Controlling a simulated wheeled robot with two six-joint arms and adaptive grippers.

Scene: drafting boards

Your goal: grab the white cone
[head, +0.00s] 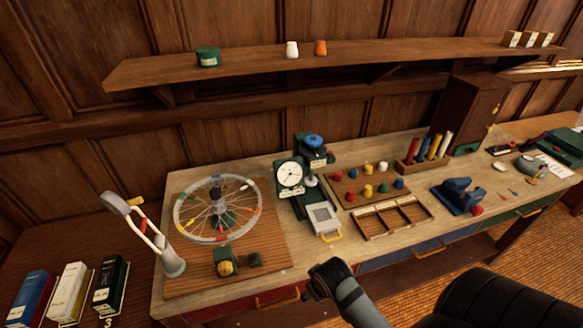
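Several small coloured pieces stand on a wooden board (352,198) on the bench. One is a small white piece (383,167) in its back row; its exact shape is too small to tell. Another small white piece (292,50), with a narrower top, stands on the wall shelf. I cannot tell which of them is the white cone. My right gripper (324,277) is dark and hangs in front of the bench's front edge, away from both pieces. Its fingers are too dark to show whether they are open. My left gripper is out of view.
A spoked wheel (194,231) and a lamp-like stand (172,263) occupy the bench's left. The wall shelf (410,54) runs above.

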